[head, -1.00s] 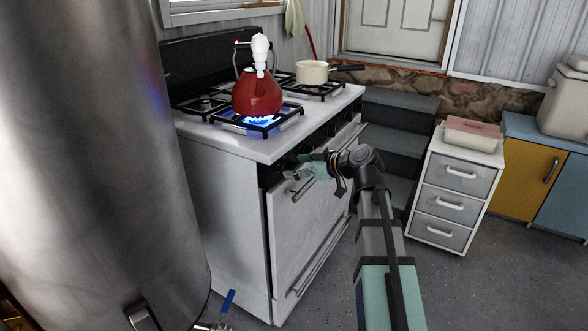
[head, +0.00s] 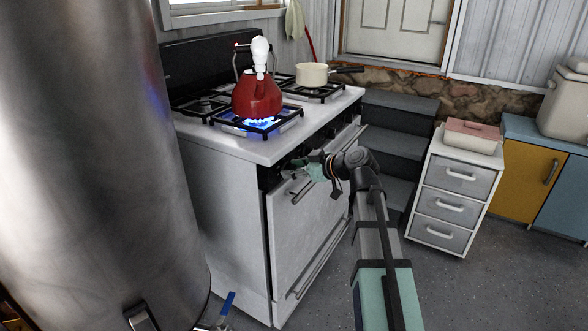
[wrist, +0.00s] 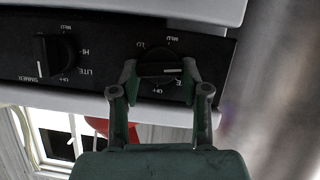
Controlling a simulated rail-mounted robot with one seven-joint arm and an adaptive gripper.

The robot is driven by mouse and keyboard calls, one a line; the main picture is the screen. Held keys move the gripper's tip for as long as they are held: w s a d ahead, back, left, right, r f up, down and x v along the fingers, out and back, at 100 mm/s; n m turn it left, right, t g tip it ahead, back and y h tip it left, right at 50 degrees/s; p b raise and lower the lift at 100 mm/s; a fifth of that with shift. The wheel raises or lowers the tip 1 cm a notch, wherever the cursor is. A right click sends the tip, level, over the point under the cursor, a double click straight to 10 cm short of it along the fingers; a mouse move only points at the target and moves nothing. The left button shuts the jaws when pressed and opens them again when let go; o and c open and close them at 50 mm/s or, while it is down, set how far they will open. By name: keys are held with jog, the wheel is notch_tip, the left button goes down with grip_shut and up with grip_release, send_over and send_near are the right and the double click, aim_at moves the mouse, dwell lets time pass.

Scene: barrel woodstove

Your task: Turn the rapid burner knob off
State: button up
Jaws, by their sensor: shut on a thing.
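A white gas stove (head: 240,205) stands left of centre with a black control panel under its top edge. A blue flame (head: 258,122) burns under a red kettle (head: 258,97) on the front burner. In the wrist view, which looks upside down, my gripper (wrist: 160,72) has its two fingers on either side of a black knob (wrist: 160,56) and is shut on it. This knob's label is partly hidden by the fingers. A second black knob (wrist: 48,55) sits to its left, apart from my fingers. In the head view my gripper (head: 310,167) reaches the panel, but the knob is hidden.
A cream pan (head: 312,74) sits on another burner. A large metal cylinder (head: 100,170) fills the left side. A white drawer unit (head: 457,185) stands right of the arm, with bare floor before it.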

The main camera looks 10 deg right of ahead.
jog(key=shift+r+m, duration=0.1)
jog(key=shift+m, duration=0.2)
jog(key=m+p, duration=0.1)
jog(key=m+g+y+p, duration=0.1)
jog(key=p, duration=0.1)
jog(key=shift+w+d+g+y, duration=0.15)
jog(key=shift+w+g+y, duration=0.1)
jog(key=shift+g+y, duration=0.05)
jog(key=m+y+p, duration=0.1)
jog(key=m, duration=0.1)
jog(key=m+g+y+p, duration=0.1)
jog(key=m+p, duration=0.1)
jog(key=shift+w+d+g, duration=0.1)
jog(key=shift+d+g, duration=0.05)
jog(key=shift+g, duration=0.15)
jog(key=m+p, duration=0.1)
jog(key=m+y+p, duration=0.2)
jog(key=shift+w+d+f+m+g, duration=0.1)
jog(key=shift+f+m+g, duration=0.15)
jog(key=shift+m+g, duration=0.05)
jog(key=m+p, duration=0.1)
jog(key=m+y, duration=0.1)
jog(key=m, duration=0.1)
jog(key=m+y+p, duration=0.1)
jog(key=shift+f+p, duration=0.3)
jog(key=shift+p, duration=0.05)
jog(key=shift+m, duration=0.4)
jog(key=o, duration=1.1)
jog(key=shift+o, duration=0.2)
